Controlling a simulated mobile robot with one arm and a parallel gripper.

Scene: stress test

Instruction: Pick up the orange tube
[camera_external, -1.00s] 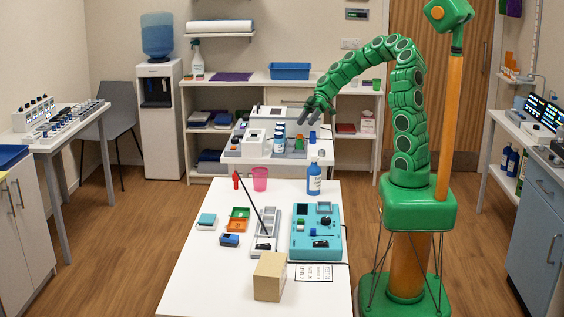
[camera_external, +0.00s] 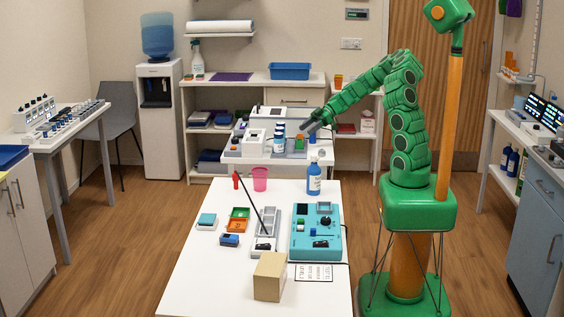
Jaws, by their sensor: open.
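My gripper (camera_external: 311,126) is at the end of the green arm, above the right side of the far white table. Its fingertips are small and dark in the picture. Nothing shows held between them. Just below it on that table is a small green and orange item (camera_external: 299,143); I cannot tell whether it is the orange tube or holds it. A small orange object (camera_external: 338,80) stands on the back shelf behind the arm; its exact shape is too small to tell.
Blue-and-white containers (camera_external: 280,132) stand close left of the gripper. A blue bottle (camera_external: 314,178) stands on the near white table (camera_external: 205,275). A teal device (camera_external: 305,247), a tan box (camera_external: 270,277) and a pink cup (camera_external: 260,179) are there too. The near table's front left is clear.

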